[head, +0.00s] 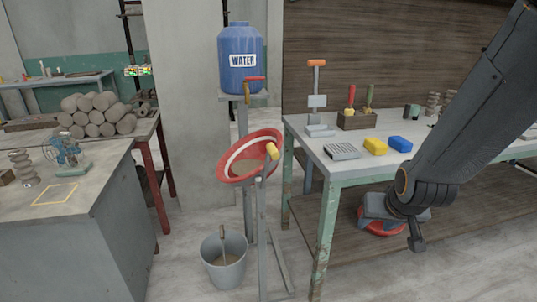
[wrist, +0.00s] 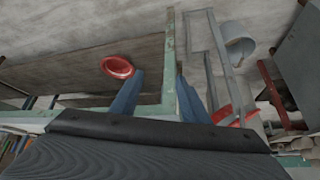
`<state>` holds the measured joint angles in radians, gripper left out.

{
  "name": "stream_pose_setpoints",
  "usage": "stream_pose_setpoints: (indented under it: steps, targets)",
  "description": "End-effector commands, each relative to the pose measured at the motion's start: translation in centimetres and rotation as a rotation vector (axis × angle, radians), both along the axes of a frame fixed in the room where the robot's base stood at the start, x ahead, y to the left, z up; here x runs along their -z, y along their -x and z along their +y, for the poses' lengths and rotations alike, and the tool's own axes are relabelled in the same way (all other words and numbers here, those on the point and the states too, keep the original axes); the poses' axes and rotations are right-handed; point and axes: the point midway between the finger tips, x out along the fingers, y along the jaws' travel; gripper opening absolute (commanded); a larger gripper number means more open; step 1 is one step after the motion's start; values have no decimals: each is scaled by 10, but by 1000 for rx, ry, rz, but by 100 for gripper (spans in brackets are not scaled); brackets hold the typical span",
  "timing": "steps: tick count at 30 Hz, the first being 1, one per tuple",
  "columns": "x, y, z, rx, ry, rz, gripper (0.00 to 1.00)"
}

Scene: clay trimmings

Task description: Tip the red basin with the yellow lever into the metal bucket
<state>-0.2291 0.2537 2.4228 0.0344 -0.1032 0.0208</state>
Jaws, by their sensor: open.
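The red basin (head: 228,176) hangs on a grey stand, its pale-ringed inside leaning toward the camera. The yellow lever (head: 272,151) is a short yellow grip on a grey bar at the basin's right front. The metal bucket (head: 223,265) stands on the floor below and left of the basin; a thin brown handle shows in it. My gripper (head: 415,240) is open and empty, in front of the workbench, right of the lever and well apart from it. In the wrist view the bucket (wrist: 238,45) and part of the basin (wrist: 232,113) show beyond the fingers (wrist: 160,82).
The green-legged workbench (head: 335,165) with tools, yellow and blue blocks lies right of the stand. A blue water jug (head: 240,45) is above the basin. A grey counter (head: 70,200) stands left. A red bowl (wrist: 118,67) lies below the bench. Floor around the bucket is clear.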

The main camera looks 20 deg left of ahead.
Motion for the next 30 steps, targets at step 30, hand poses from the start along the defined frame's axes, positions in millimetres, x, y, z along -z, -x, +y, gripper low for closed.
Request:
stream_pose_setpoints:
  steps: [30]
  targets:
    - [-72, -113, 299, -288, -399, -928, 42]
